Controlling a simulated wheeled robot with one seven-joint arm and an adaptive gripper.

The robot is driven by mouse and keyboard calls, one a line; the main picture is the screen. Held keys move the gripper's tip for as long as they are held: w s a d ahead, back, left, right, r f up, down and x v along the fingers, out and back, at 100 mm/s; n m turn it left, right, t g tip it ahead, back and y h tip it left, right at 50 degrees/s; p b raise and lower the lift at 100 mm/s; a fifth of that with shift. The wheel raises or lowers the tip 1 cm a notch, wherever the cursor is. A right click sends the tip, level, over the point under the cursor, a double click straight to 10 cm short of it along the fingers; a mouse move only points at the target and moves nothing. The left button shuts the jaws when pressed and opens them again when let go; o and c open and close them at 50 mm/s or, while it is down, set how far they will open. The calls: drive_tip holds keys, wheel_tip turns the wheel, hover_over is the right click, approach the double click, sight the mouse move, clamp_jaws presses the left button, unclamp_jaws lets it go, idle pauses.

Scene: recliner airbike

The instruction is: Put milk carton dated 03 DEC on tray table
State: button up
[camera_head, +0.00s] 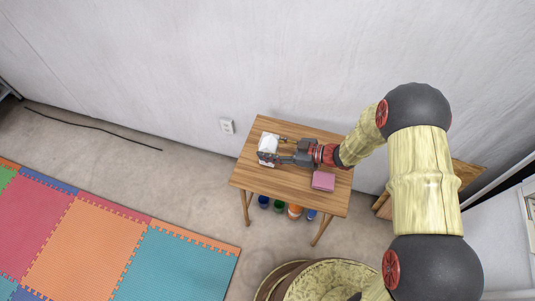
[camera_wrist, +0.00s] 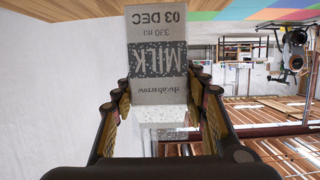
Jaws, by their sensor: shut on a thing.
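The white and grey milk carton (camera_wrist: 158,60) fills the middle of the wrist view, and its label reads 03 DEC and MILK. My gripper (camera_wrist: 158,110) is shut on it, with a finger on each side. In the head view the carton (camera_head: 268,143) is at the end of my gripper (camera_head: 272,157), over the left part of the wooden tray table (camera_head: 258,180). Wood shows around the carton's end at the top of the wrist view. I cannot tell whether the carton touches the table.
A pink box (camera_head: 323,181) lies on the table's right part. Several coloured containers (camera_head: 279,207) stand on the floor below. A round basket-like seat (camera_head: 330,280) is in front. The wall, with a socket (camera_head: 227,126), is behind. Foam mats (camera_head: 110,240) cover the floor at left.

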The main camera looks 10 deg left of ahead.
drive_tip(key=shift+w+a+f, duration=0.25)
drive_tip(key=shift+f, duration=0.05)
drive_tip(key=shift+w+a+f+b, duration=0.1)
drive_tip(key=shift+f+b, duration=0.65)
drive_tip(key=shift+f, duration=0.9)
drive_tip(key=shift+f, duration=0.15)
drive_tip(key=o, duration=1.4)
drive_tip(key=shift+o, duration=0.4)
